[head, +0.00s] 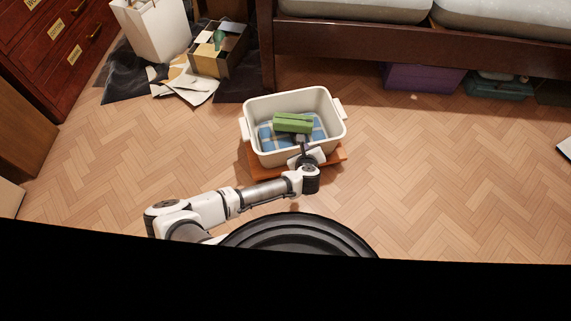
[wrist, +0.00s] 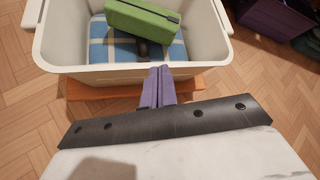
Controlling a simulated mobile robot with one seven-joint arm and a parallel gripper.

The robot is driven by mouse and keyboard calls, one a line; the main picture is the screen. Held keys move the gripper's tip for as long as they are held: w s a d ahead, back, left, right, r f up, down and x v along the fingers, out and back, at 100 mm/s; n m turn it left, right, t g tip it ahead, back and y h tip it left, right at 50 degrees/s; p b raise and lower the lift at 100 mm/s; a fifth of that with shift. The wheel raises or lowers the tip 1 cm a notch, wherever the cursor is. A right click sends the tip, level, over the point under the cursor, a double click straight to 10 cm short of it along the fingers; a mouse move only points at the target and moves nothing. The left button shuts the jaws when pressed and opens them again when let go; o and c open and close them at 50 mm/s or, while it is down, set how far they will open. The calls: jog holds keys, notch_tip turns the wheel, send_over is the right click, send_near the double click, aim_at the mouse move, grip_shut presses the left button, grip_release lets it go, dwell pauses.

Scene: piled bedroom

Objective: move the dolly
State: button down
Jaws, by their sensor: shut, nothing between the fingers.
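The dolly (head: 262,172) is a low orange-brown wooden platform on the floor, mostly hidden under a white tub (head: 273,157). In the wrist view, the dolly's near edge (wrist: 105,91) shows as an orange strip below the tub (wrist: 75,70). The tub holds a green box (head: 293,122) on a blue checked cloth (head: 268,136). My gripper (wrist: 161,72) is shut and empty, with its purple fingertips at the tub's near wall. In the head view, my gripper (head: 305,155) is over the tub's near side. I cannot tell whether it touches the wall.
A bed frame (head: 420,48) stands behind, with a purple box (head: 423,77) and a teal case (head: 497,88) under it. A cardboard box (head: 219,52), papers (head: 192,86) and a white bag (head: 155,30) sit back left, near a red-brown dresser (head: 50,50).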

jog(key=s+a+f+m+g+y, duration=0.15)
jog(key=s+a+f+m, duration=0.3)
jog(key=s+f, duration=0.75)
jog(key=w+r+b+x, duration=0.1)
jog(key=b+x, duration=0.3)
jog(key=x, duration=0.8)
jog(key=shift+w+a+g+b, duration=0.15)
jog(key=shift+w+g+b, duration=0.25)
jog(key=shift+w+g, duration=0.1)
jog(key=shift+h, duration=0.25)
